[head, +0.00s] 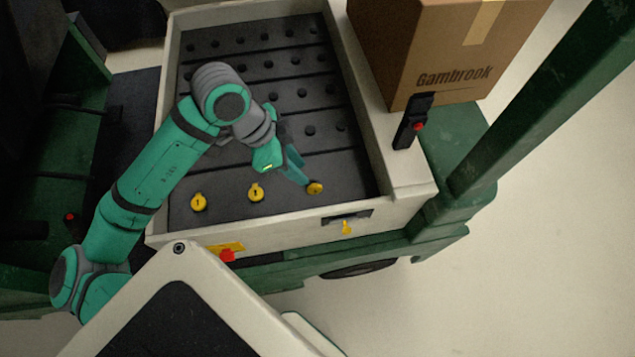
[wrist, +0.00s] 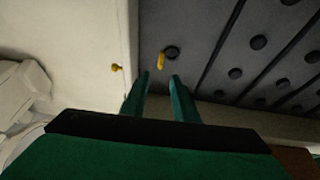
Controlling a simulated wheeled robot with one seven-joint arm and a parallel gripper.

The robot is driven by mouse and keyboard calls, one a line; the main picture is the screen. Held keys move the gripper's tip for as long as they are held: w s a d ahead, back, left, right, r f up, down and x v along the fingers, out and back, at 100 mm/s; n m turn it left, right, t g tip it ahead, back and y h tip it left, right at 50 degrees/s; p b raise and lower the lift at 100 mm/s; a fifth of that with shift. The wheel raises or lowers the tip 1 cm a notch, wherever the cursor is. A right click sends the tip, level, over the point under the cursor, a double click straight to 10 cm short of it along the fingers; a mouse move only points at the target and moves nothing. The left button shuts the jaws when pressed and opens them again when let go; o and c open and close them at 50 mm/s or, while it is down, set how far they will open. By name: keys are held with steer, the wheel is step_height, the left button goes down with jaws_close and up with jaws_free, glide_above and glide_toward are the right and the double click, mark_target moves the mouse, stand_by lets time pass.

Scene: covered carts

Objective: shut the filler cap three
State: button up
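Three yellow filler caps sit along the near end of the dark cart deck (head: 230,163). The cap marked 1 (head: 199,203) is at left and another (head: 256,193) is in the middle. The third cap (head: 315,188) is at right, beside my gripper (head: 300,178). In the wrist view the third cap (wrist: 161,61) looks like a narrow yellow flap standing up beside a dark round opening (wrist: 172,52). My gripper (wrist: 160,76) has its two fingers apart with nothing between them. The cap is just beyond the fingertips; whether they touch it, I cannot tell.
The deck has a pale raised rim (head: 405,178). A yellow latch (head: 347,227) hangs on its near outer wall and also shows in the wrist view (wrist: 117,68). A cardboard box (head: 440,50) and a black holder with a red button (head: 411,123) stand at right. A green post (head: 550,95) rises beyond.

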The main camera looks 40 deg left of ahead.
mark_target(314, 185)
steer(key=x, duration=1)
steer(key=shift+a, duration=0.1)
jaws_close()
